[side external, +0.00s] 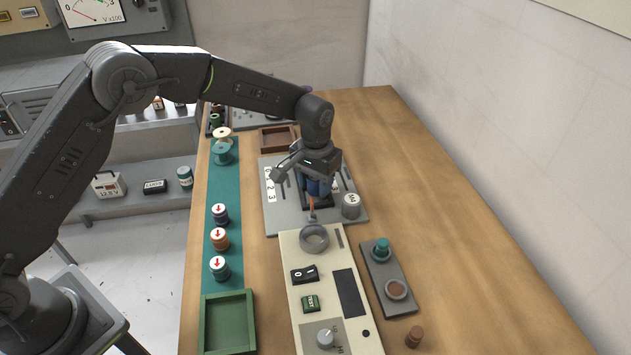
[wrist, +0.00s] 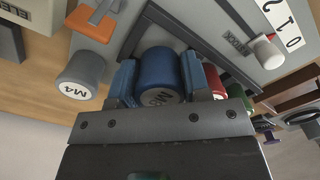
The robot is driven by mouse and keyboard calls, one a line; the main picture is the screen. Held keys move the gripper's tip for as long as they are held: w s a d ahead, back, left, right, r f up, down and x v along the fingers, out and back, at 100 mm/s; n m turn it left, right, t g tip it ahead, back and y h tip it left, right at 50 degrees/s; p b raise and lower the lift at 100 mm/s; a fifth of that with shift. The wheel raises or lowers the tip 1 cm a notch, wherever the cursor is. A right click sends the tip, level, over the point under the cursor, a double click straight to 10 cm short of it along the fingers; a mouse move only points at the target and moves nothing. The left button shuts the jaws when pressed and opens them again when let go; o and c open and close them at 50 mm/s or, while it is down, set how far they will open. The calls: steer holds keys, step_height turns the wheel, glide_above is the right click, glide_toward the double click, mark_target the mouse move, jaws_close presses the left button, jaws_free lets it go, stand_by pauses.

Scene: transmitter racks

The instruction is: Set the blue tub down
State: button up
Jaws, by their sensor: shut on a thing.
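The blue tub (wrist: 160,72) has a pale lid end with dark lettering. In the wrist view it sits between the two blue fingers of my gripper (wrist: 158,82), which is shut on it. In the side view my gripper (side external: 318,184) points down over the dark recess of the grey panel (side external: 286,217). Little of the tub shows there, and I cannot tell whether its base touches the panel. A grey tub marked M4 (side external: 351,206) stands at the panel's near right corner; it also shows in the wrist view (wrist: 82,74).
An orange lever (side external: 312,206) is close to my gripper. A red tub (wrist: 214,82) shows beside the right finger in the wrist view. A beige panel (side external: 318,270) with a ring and switches lies nearer. The table's right side is clear.

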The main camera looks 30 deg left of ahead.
steer(key=shift+f, duration=0.2)
steer(key=shift+f, duration=0.4)
steer(key=o, duration=1)
steer(key=shift+c, duration=0.2)
